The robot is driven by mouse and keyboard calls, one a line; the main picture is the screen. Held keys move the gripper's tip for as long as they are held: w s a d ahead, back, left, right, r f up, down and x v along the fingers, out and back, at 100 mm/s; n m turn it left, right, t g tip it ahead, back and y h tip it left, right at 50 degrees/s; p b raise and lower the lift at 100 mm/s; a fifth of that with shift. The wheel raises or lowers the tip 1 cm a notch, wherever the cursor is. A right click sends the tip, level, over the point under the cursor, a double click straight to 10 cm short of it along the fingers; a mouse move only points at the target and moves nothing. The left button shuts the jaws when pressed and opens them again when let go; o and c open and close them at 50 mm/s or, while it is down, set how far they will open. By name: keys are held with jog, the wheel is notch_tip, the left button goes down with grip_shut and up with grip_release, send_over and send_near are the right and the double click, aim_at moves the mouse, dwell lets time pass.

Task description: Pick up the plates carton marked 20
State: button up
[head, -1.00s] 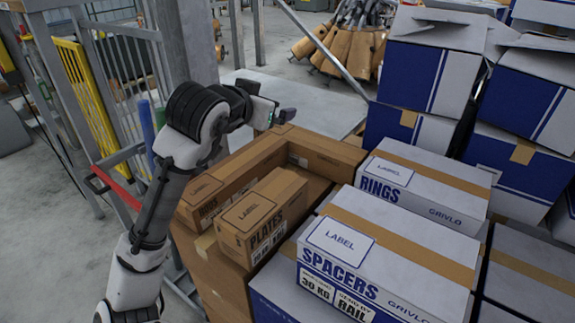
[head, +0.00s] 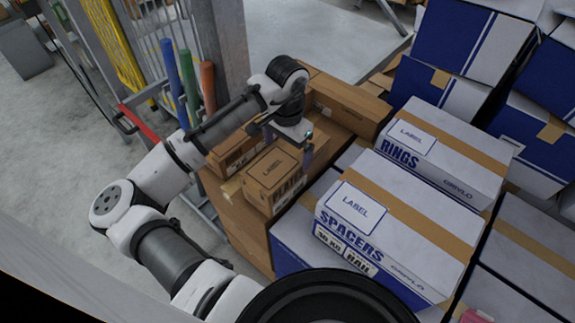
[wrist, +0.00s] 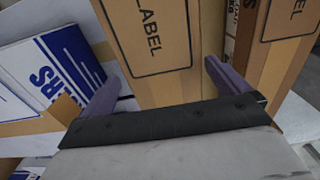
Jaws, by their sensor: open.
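The plates carton (head: 270,182), a small brown box with a framed label on top and PLATES on its side, sits on a larger brown carton. Any number 20 on it is too small or hidden to read. My gripper (head: 284,142) is over the far part of its top, pointing down, open and empty. In the wrist view the plates carton (wrist: 150,50) lies between the spread fingers of my gripper (wrist: 162,88). The left finger is beside the carton's left side, the right finger near its right edge. Whether they touch it cannot be told.
A similar brown carton (head: 236,152) stands close on the left, and a long brown one (head: 348,106) behind. White SPACERS (head: 390,230) and RINGS (head: 450,150) boxes stand to the right. A metal post (head: 222,50) rises at the back left.

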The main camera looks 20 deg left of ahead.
aim_at(287, 154)
jog(key=shift+w+f+p, duration=0.1)
jog(key=shift+f+p, duration=0.75)
jog(key=shift+f, duration=2.3)
jog(key=shift+r, duration=0.1)
jog(key=c, duration=1.4)
